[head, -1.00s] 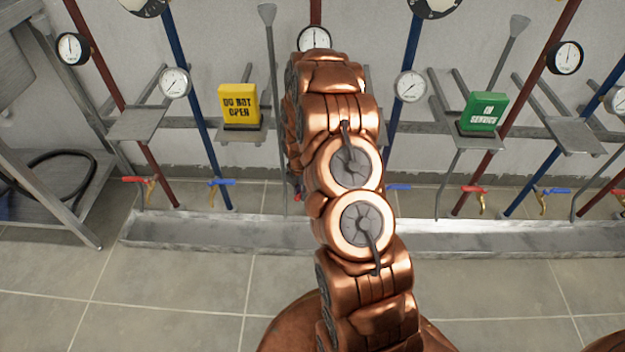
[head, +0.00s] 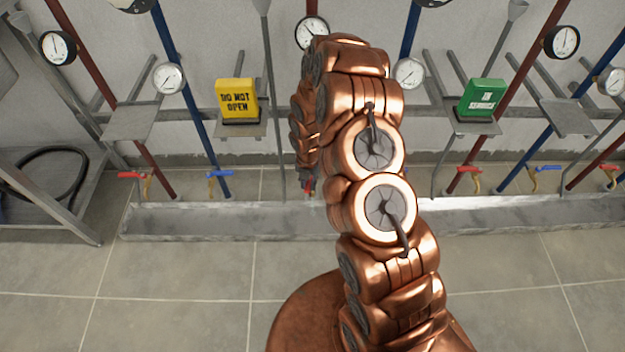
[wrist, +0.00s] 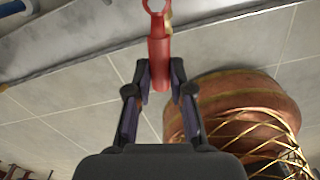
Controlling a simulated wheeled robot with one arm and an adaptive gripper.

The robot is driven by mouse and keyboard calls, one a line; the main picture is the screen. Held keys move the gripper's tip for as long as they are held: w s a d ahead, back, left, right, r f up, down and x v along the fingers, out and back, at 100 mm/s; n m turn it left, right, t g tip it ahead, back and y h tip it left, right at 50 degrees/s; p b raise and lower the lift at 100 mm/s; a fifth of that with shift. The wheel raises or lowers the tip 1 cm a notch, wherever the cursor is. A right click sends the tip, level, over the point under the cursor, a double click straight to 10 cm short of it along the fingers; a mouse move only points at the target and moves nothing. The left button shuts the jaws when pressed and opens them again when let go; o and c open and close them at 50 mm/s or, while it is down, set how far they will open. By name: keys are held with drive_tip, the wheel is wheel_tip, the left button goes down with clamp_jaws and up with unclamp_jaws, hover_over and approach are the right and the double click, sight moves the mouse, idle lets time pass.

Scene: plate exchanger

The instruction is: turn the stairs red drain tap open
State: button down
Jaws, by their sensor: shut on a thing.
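My gripper (wrist: 160,82) is shut on a red tap handle (wrist: 158,50) in the wrist view, with one finger on each side of its lower end. The handle's ring end points to the top of the picture, with a bit of brass beside it. In the head view the red handle (head: 309,186) shows small at the end of my arm, above the drain trough, below the middle pipes. My arm hides most of the gripper and the tap body there. No name plate reading "stairs" is legible.
Other taps stand along the trough (head: 180,218): red (head: 131,175) and blue (head: 220,173) at left, red (head: 469,169) and blue (head: 545,167) at right. A yellow "DO NOT OPEN" sign (head: 237,97) and a green "IN SERVICE" sign (head: 482,97) sit on brackets. The tiled floor (head: 170,280) is clear.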

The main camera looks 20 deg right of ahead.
sight(308, 184)
drive_tip(key=shift+w, duration=0.1)
drive_tip(key=c, duration=1)
unclamp_jaws()
drive_tip(key=shift+r, duration=0.1)
wheel_tip(308, 184, up, 12)
drive_tip(key=shift+f, duration=0.1)
drive_tip(key=shift+c, duration=0.5)
